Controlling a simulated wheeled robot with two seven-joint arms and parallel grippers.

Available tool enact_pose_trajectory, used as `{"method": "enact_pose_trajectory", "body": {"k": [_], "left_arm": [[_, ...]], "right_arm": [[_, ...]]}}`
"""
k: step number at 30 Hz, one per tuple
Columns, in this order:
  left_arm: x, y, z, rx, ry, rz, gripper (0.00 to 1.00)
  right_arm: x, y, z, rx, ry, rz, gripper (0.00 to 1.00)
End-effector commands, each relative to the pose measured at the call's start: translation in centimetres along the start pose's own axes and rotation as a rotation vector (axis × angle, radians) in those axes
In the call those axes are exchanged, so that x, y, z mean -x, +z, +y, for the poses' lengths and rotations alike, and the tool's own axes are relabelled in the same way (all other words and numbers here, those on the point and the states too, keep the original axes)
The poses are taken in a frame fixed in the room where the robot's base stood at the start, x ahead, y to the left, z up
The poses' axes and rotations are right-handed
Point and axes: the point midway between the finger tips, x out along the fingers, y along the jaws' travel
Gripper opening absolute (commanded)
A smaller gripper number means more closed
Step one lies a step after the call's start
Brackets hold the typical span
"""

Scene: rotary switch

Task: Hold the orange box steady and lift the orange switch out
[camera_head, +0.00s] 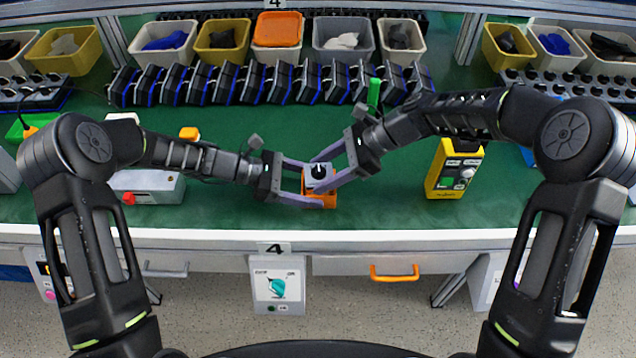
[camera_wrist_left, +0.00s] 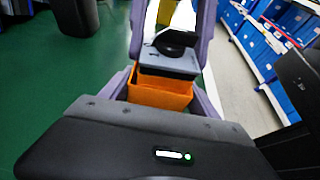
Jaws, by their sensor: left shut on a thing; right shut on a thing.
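The orange box (camera_head: 327,201) sits near the front edge of the green table, and its front wall shows in the left wrist view (camera_wrist_left: 158,95). The switch has a grey top (camera_head: 318,173) with a black knob (camera_wrist_left: 175,40). It stands above the box rim, with an orange band between; how deep it sits inside is unclear. My left gripper (camera_head: 322,200) comes from the left, shut on the orange box, one finger on each side. My right gripper (camera_head: 315,174) comes from the upper right, shut on the switch. The fingers hide parts of both.
A grey box with a red button (camera_head: 150,187) stands to the left, and a yellow device (camera_head: 455,170) to the right. A row of black-and-blue units (camera_head: 245,85) and several bins (camera_head: 277,30) line the back. The green table between is mostly clear.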

Motion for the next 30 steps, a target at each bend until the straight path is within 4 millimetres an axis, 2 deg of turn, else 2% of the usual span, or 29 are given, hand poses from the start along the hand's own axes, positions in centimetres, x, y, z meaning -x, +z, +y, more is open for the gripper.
{"method": "enact_pose_trajectory", "body": {"k": [30], "left_arm": [[0.0,0.0,0.0,0.0,0.0,0.0,0.28]], "right_arm": [[3.6,4.3,0.0,0.003,-0.001,0.0,0.16]]}}
